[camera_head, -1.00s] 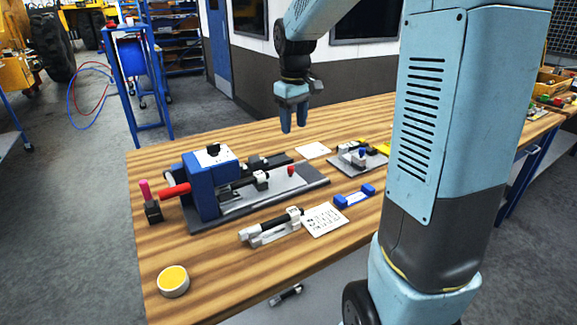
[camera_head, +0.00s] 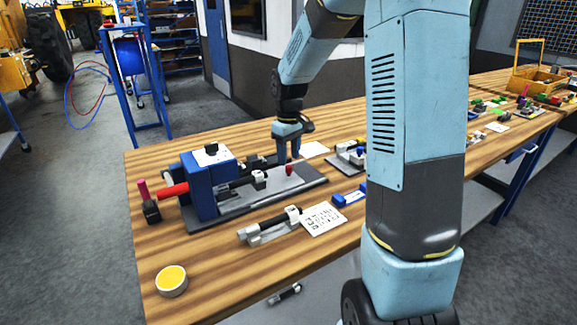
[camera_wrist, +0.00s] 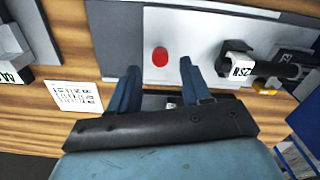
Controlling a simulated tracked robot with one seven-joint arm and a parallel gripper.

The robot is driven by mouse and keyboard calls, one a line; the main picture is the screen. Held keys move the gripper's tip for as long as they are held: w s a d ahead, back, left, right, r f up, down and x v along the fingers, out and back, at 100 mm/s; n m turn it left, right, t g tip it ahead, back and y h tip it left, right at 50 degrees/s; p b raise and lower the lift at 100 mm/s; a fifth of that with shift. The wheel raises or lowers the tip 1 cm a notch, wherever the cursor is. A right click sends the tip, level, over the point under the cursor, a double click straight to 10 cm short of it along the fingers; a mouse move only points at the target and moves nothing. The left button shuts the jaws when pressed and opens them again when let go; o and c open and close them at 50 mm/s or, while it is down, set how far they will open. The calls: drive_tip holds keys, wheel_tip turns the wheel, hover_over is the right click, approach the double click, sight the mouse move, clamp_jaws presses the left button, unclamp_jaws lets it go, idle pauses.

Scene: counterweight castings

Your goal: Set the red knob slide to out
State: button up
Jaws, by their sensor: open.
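The red knob (camera_head: 289,170) stands on the light grey plate of the blue-bodied fixture (camera_head: 206,183), near the plate's right end. In the wrist view the red knob (camera_wrist: 160,57) shows from above as a red round spot on the pale plate (camera_wrist: 190,22). My gripper (camera_head: 288,160) is at the fixture's right end, just behind or above the knob. In the wrist view my gripper (camera_wrist: 158,78) has its two blue fingers apart, with the knob beyond the tips and roughly centred between them. Nothing is held. I cannot tell the exact height of the fingertips over the plate.
A clamp block marked with letters (camera_wrist: 238,70) stands close to the right of the knob in the wrist view. A white card (camera_wrist: 75,96) lies left. A grey-white device (camera_head: 268,228), printed card (camera_head: 322,218) and yellow-topped tin (camera_head: 172,281) are nearer the front.

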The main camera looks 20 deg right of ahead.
sight(289, 166)
drive_tip(key=shift+f, duration=2.15)
drive_tip(key=shift+c, duration=0.5)
clamp_jaws()
